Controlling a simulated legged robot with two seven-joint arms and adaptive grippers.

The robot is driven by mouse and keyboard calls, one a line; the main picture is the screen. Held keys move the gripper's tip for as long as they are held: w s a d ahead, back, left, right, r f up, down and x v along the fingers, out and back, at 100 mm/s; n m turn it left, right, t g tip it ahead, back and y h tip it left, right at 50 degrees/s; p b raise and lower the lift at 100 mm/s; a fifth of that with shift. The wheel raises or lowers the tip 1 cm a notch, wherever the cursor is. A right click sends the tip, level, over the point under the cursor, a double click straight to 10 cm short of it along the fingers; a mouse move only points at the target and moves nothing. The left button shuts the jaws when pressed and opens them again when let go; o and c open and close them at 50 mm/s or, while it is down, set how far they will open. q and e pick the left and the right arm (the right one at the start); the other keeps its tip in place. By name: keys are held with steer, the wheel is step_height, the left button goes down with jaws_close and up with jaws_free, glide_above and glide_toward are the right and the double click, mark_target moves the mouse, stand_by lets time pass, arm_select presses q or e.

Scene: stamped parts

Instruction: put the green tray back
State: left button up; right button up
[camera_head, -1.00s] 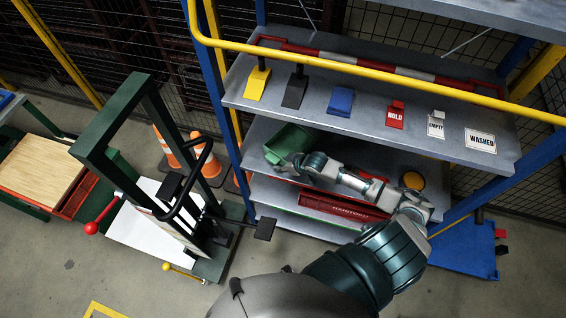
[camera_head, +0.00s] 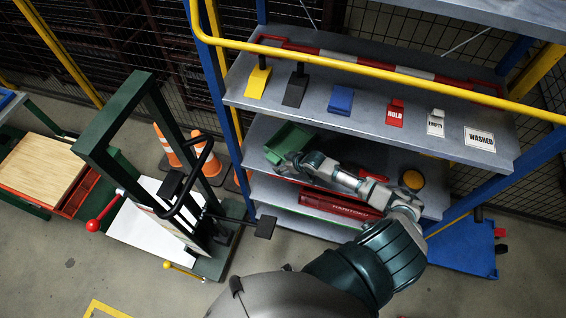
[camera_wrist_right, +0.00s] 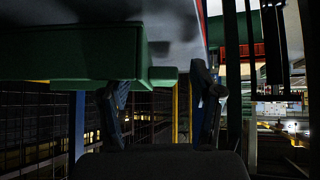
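The green tray (camera_head: 289,139) is at the left end of the shelf below the sign shelf, and looks tilted in the head view. My right gripper (camera_head: 296,161) is at its near side; the arm hides part of the tray. In the right wrist view the tray (camera_wrist_right: 80,55) fills the upper left. The right gripper's two fingers (camera_wrist_right: 158,95) stand wide apart there, with a small green end of the tray showing between and above their tips. I see no finger clearly closed on it, and cannot tell whether they touch. My left gripper is not in view.
The shelf above (camera_head: 310,100) carries yellow, black, blue, red and white sign pieces. A yellow rail (camera_head: 380,72) crosses in front. A green-framed cart (camera_head: 150,130) stands left.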

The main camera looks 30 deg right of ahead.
steer(key=p+v, duration=0.1)
steer(key=v, duration=1.1)
steer(key=shift+a, duration=0.2)
